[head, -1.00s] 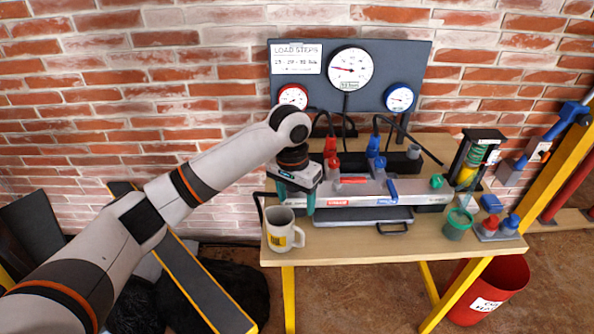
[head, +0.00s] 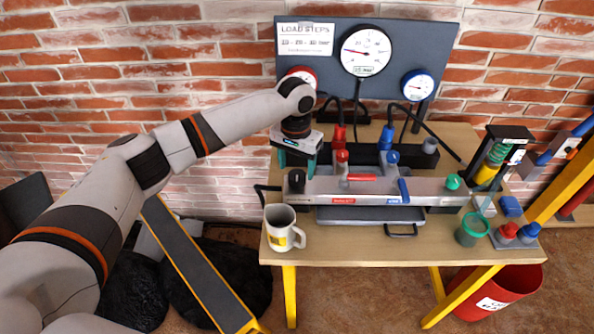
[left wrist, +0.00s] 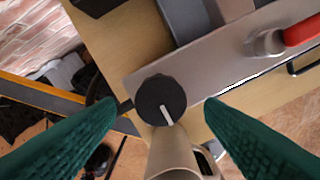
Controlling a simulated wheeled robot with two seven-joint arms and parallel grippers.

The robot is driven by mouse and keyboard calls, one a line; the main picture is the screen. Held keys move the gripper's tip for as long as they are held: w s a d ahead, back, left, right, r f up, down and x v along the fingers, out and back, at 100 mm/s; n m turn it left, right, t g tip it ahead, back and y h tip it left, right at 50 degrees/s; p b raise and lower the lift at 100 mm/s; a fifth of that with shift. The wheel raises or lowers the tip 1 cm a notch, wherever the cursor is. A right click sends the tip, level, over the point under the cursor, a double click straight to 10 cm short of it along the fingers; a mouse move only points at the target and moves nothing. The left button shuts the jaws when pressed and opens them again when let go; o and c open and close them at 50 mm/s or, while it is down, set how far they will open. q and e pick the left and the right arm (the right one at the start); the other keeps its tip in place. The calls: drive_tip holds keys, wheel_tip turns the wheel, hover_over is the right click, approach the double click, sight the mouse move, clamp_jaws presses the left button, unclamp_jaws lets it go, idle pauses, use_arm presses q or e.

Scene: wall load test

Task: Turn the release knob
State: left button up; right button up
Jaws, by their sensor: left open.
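The black round knob (head: 296,180) sits on the left end of the grey manifold bar (head: 330,190) on the bench. In the left wrist view the knob (left wrist: 160,92) has a white pointer line toward the bottom of the picture. My left gripper (head: 297,163) is open and empty, its teal fingers above and behind the knob in the head view. In the wrist view the fingers (left wrist: 160,108) spread to either side of the knob, apart from it. I cannot tell the exact height gap. My right gripper is not in view.
A white mug (head: 282,229) stands at the bench's front left, close to the knob. Red (head: 342,158) and blue (head: 389,160) fittings with hoses and a green knob (head: 453,181) are on the bar. A gauge panel (head: 440,60) stands behind.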

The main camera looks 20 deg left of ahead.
sight(297, 174)
use_arm(q)
drive_tip(key=shift+f, duration=1.55)
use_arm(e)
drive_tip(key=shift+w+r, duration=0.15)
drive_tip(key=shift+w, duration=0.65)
use_arm(q)
drive_tip(key=shift+c, duration=0.2)
drive_tip(key=c, duration=0.9)
drive_tip(key=shift+r+p, duration=0.2)
drive_tip(key=shift+p, duration=0.5)
drive_tip(key=shift+c, duration=0.2)
drive_tip(key=n+p, duration=1.1)
drive_tip(key=p, duration=0.3)
drive_tip(key=shift+s+d+p, duration=0.1)
drive_tip(key=shift+d+p, duration=0.05)
drive_tip(key=shift+p, duration=0.2)
drive_tip(key=n+p, duration=0.2)
drive_tip(key=n, duration=0.1)
drive_tip(key=shift+n, duration=0.4)
drive_tip(key=shift+f+n+p, duration=0.1)
drive_tip(key=shift+n+p, duration=0.75)
drive_tip(key=shift+n, duration=0.75)
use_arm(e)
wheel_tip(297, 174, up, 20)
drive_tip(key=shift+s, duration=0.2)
